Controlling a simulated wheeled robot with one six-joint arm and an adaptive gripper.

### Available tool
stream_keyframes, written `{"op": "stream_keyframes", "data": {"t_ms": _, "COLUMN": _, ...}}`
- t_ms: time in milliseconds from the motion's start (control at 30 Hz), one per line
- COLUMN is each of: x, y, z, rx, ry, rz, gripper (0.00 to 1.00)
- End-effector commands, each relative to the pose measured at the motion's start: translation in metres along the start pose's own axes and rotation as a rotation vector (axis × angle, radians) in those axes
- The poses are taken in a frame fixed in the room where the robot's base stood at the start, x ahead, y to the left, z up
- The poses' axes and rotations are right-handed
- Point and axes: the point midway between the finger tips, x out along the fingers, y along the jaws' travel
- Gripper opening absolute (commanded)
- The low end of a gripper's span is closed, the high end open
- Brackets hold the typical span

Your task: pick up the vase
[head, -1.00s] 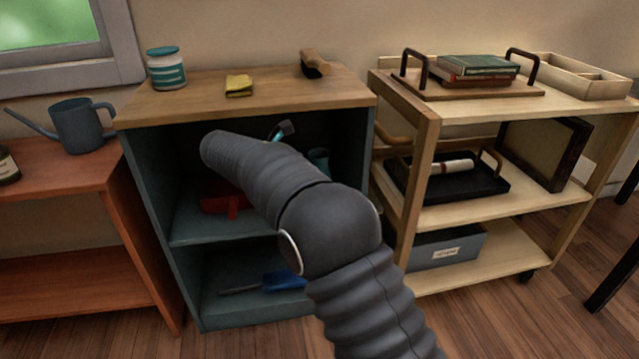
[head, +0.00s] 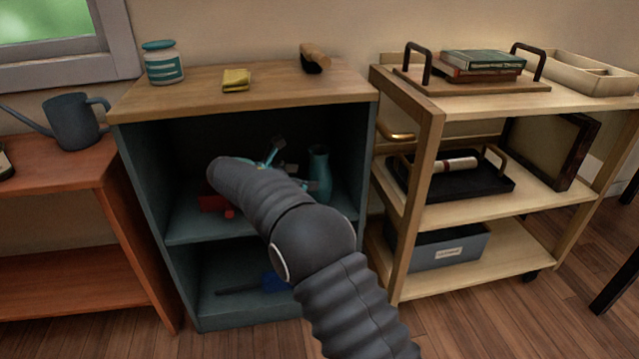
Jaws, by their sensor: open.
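The vase (head: 320,173) is a teal, narrow-necked vessel standing upright on the upper inner shelf of the blue-grey cabinet, towards its right side. My arm reaches into the cabinet from the front and hides part of the shelf. My gripper (head: 276,150) shows only in part beyond the arm, with teal-tipped fingers to the left of the vase. It is open and appears apart from the vase. The arm covers the gripper's base.
A red object (head: 213,203) lies left of my arm on the same shelf. A blue-handled tool (head: 272,283) lies on the shelf below. The cabinet's wooden top (head: 200,98) and side walls bound the opening. A wooden cart (head: 420,190) stands close at the right.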

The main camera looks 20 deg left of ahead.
Motion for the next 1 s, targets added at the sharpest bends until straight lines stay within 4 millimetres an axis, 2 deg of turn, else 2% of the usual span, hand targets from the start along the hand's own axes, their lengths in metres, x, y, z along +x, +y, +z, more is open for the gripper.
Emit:
{"op": "stream_keyframes", "data": {"t_ms": 167, "x": 0.011, "y": -0.002, "z": -0.001, "rx": 0.001, "ry": 0.000, "rz": -0.002, "gripper": 0.95}}
{"op": "stream_keyframes", "data": {"t_ms": 500, "x": 0.053, "y": -0.005, "z": -0.004, "rx": 0.001, "ry": 0.000, "rz": -0.003, "gripper": 0.95}}
{"op": "stream_keyframes", "data": {"t_ms": 733, "x": 0.055, "y": -0.005, "z": -0.003, "rx": 0.001, "ry": 0.000, "rz": -0.001, "gripper": 0.95}}
{"op": "stream_keyframes", "data": {"t_ms": 767, "x": 0.055, "y": -0.005, "z": -0.003, "rx": 0.001, "ry": 0.000, "rz": -0.001, "gripper": 0.90}}
{"op": "stream_keyframes", "data": {"t_ms": 1000, "x": 0.055, "y": -0.005, "z": -0.003, "rx": 0.001, "ry": 0.000, "rz": -0.002, "gripper": 0.30}}
